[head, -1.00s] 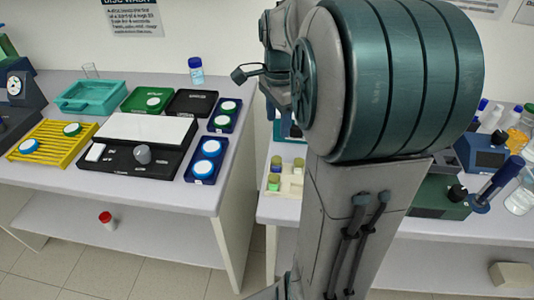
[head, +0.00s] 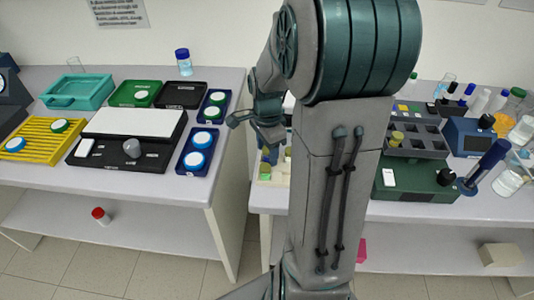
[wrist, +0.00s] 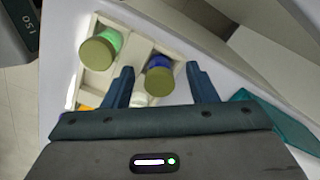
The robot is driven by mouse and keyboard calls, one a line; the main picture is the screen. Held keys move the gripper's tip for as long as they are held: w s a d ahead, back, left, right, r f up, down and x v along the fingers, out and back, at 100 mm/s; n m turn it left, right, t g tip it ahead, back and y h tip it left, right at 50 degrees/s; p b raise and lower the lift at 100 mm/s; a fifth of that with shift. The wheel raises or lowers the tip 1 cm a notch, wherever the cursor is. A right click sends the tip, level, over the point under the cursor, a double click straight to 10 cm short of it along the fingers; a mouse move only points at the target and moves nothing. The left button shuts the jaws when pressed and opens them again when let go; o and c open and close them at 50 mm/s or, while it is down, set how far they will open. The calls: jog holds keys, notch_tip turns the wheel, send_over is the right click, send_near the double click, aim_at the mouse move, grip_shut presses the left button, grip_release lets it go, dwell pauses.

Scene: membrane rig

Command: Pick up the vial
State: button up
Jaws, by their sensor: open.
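A vial with an olive cap and blue body (wrist: 160,82) stands in a cream compartment tray (wrist: 138,38). In the wrist view, my gripper (wrist: 160,68) is open, with one finger on each side of this vial; no contact shows. A second vial with an olive cap and green body (wrist: 97,52) stands in the tray to the left, outside the fingers. In the head view, the tray (head: 283,180) is partly hidden behind my arm. A green vial (head: 265,172) shows at its left side. The fingertips are hard to make out there.
A green rack device (head: 415,182) and a blue device (head: 470,138) stand right of my arm. The left bench holds a black tray device (head: 110,160), a yellow rack (head: 35,140) and a teal tray (head: 75,92). A gap separates the two benches.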

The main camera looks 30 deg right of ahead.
jog(key=c, duration=0.9)
